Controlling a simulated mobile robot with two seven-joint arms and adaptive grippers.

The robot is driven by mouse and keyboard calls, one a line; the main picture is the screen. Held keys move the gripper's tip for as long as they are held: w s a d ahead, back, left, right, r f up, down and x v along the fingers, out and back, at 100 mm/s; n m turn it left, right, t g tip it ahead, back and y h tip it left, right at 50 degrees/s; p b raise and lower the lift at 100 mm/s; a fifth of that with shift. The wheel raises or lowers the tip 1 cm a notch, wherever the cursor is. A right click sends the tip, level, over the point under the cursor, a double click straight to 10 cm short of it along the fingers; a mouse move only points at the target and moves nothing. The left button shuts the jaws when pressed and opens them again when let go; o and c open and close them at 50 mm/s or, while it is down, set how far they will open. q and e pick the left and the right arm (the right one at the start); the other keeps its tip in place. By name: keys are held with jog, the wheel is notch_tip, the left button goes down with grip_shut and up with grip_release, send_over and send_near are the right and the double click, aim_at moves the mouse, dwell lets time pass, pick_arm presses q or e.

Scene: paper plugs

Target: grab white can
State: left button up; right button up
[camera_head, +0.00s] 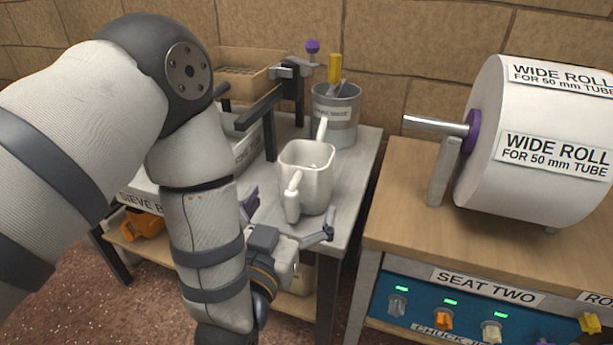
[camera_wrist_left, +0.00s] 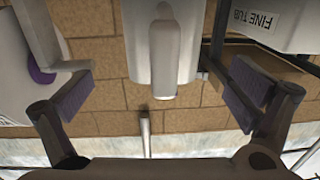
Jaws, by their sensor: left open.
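The white can (camera_head: 318,190) stands upright on the grey bench top (camera_head: 355,170), with its handle facing the near side and a thin white spout at the back. In the wrist view, which is upside down, the white can (camera_wrist_left: 190,45) fills the top middle with its handle toward me. My left gripper (camera_head: 290,220) is open on the near side of the can, low near the bench edge. My right gripper is not in view.
A grey labelled tin (camera_head: 336,113) with tools stands behind the can. A dark bracket (camera_head: 262,118) and a wooden tray (camera_head: 237,72) are at the back left. A large white paper roll (camera_head: 545,150) sits on a wooden-topped bench (camera_head: 400,190) to the right, across a narrow gap.

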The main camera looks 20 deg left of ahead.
aim_at(299, 186)
pick_arm(q)
jog(key=w, duration=0.5)
jog(key=w+b, duration=0.1)
jog(key=w, duration=0.2)
jog(key=shift+a+f, duration=0.2)
jog(key=shift+a, duration=0.15)
jog(key=shift+s, duration=0.1)
jog(key=c, duration=1.3)
